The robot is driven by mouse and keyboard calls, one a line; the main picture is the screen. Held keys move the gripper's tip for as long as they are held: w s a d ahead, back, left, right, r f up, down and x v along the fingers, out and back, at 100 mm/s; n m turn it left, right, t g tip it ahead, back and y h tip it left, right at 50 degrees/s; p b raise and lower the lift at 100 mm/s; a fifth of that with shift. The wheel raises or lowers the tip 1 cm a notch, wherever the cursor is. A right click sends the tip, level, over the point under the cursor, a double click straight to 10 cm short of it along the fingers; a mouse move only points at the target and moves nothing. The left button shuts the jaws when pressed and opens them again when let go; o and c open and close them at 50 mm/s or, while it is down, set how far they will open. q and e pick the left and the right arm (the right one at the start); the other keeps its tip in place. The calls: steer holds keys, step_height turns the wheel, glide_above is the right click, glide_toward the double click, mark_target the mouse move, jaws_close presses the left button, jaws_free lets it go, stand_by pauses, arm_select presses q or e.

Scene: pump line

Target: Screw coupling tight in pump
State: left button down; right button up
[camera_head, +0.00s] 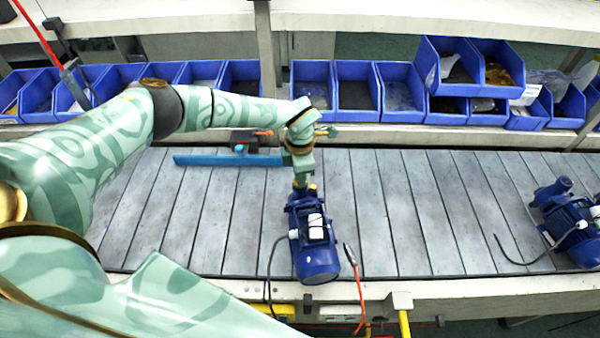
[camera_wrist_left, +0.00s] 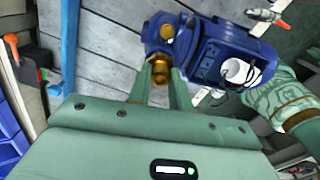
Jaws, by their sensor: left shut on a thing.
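The blue pump (camera_head: 318,257) sits on the slatted conveyor near its front edge; a white part shows on its top. It also shows in the left wrist view (camera_wrist_left: 207,58). My left gripper (camera_head: 302,184) reaches down at the pump's far end. In the left wrist view its two fingers (camera_wrist_left: 160,80) are shut on the brass coupling (camera_wrist_left: 160,70), which lies at the pump's end. The fingers hide part of the coupling, and I cannot tell how far it is seated. My right gripper is not in view.
A second blue pump (camera_head: 570,222) stands at the right end of the conveyor. A blue bar (camera_head: 215,160) lies behind my left gripper. Blue bins (camera_head: 355,92) line the back. A red cable (camera_head: 357,290) hangs at the front edge. The conveyor between the pumps is mostly clear.

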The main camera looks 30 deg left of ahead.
arm_select(q)
steer(key=m, duration=0.3)
steer(key=shift+f, duration=0.1)
steer(key=shift+m+b, duration=0.3)
steer(key=shift+m, duration=1.7)
steer(key=m, duration=0.3)
steer(key=c, duration=1.3)
jaws_free()
steer(key=shift+c, duration=0.2)
